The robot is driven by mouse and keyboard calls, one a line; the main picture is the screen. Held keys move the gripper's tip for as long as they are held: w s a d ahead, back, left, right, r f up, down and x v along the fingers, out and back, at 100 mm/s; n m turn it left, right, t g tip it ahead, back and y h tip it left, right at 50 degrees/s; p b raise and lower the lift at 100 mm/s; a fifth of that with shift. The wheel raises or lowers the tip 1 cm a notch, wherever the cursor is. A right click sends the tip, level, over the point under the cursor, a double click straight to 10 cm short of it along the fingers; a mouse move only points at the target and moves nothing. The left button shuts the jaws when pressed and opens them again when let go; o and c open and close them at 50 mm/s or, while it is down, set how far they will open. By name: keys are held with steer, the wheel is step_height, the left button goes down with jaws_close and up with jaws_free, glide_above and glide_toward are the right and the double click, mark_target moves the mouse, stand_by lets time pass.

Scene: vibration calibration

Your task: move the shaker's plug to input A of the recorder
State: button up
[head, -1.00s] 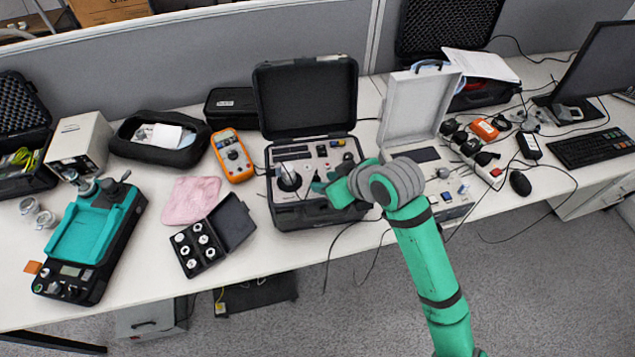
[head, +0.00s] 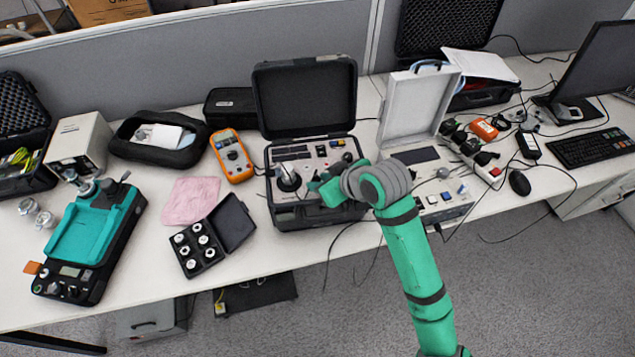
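The shaker unit (head: 296,220) is an open black case with a grey panel and a round shaker head (head: 288,180), left of my arm. The recorder (head: 466,207) is the pale case with a raised white lid, a dark screen (head: 416,156) and small knobs and buttons, right of my arm. The shaker's plug cannot be made out. A dark cable (head: 345,232) hangs over the table edge below the shaker case. Input A's label cannot be read.
An orange multimeter (head: 232,156), a pink cloth (head: 191,200) and a black box of round weights (head: 236,222) lie left of the shaker. Power strips (head: 489,172), a mouse (head: 520,183) and a keyboard (head: 590,147) lie right of the recorder. The raised lids stand behind both units.

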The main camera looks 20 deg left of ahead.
jaws_close()
steer(key=shift+w+d+r, duration=0.1)
steer(key=shift+r, duration=0.5)
stand_by(0.6)
steer(key=shift+r, duration=0.15)
steer(key=shift+r, duration=0.2)
stand_by(0.3)
steer(key=shift+r, duration=1.55)
